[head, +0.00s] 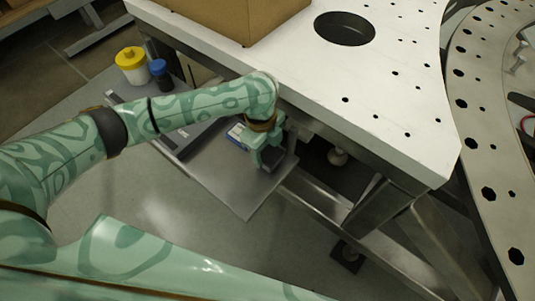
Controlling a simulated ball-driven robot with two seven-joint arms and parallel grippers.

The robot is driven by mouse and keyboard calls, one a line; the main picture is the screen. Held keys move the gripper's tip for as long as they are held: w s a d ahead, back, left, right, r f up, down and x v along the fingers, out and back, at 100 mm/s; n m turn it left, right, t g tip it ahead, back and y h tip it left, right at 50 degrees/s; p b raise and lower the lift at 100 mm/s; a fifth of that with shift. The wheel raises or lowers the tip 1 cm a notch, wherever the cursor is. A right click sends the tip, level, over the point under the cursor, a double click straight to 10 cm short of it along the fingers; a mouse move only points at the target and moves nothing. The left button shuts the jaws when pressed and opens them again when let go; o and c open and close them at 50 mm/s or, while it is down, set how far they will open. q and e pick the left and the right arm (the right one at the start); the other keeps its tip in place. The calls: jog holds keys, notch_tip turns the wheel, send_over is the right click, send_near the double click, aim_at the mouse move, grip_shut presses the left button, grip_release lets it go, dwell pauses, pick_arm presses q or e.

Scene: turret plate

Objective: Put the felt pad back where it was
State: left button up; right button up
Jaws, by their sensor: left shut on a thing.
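My left gripper (268,152) points down beside the front edge of the white perforated plate (410,120), over the lower grey shelf (232,190). It is shut on a small dark piece, mostly hidden by the fingers, that looks like the felt pad (274,158). I cannot tell whether the piece touches the shelf. My right gripper is not in view.
A blue and white item (236,133) lies just left of the gripper, near a dark tray (185,145). A yellow-lidded white tub (132,66) and a blue-capped dark jar (160,73) stand farther back. A cardboard box (235,15) sits on the plate near a round hole.

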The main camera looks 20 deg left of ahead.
pick_arm(q)
notch_tip(320, 180, down, 3)
jog(key=shift+r+b, duration=0.2)
jog(key=shift+b, duration=0.15)
jog(key=shift+r, duration=0.15)
jog(key=o, duration=0.9)
jog(key=shift+r, duration=0.2)
jog(key=r+p, duration=0.2)
jog(key=r, duration=0.1)
jog(key=a+r+p, duration=0.1)
jog(key=r+p, duration=0.1)
jog(key=r, duration=0.2)
jog(key=r+p, duration=0.2)
jog(key=r, duration=0.2)
jog(key=shift+w+a+r, duration=0.2)
jog(key=shift+r, duration=0.05)
